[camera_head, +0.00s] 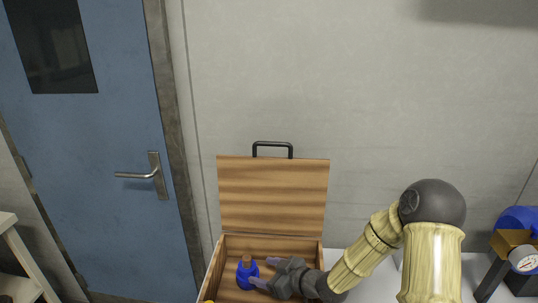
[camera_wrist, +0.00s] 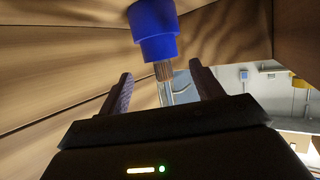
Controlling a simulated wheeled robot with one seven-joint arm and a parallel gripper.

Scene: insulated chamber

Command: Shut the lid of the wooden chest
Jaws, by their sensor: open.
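The wooden chest (camera_head: 222,262) stands open at the bottom centre of the head view. Its lid (camera_head: 272,195) is raised upright at the back, with a black handle (camera_head: 272,143) on its top edge. My gripper (camera_head: 262,272) is inside the chest, low and pointing left, with its fingers apart. A blue bottle (camera_head: 246,275) with a brown top stands in the chest at the fingertips. In the wrist view, the blue bottle (camera_wrist: 153,30) shows ahead of my open gripper (camera_wrist: 165,85). Whether the fingers touch it is unclear. The chest's front is cut off by the frame.
A white surface (camera_head: 345,258) lies right of the chest, partly behind my arm. A blue device with a gauge (camera_head: 522,258) is at the far right. A blue door (camera_head: 90,150) and a pale shelf (camera_head: 15,260) are on the left. The wall (camera_head: 370,120) behind the lid is bare.

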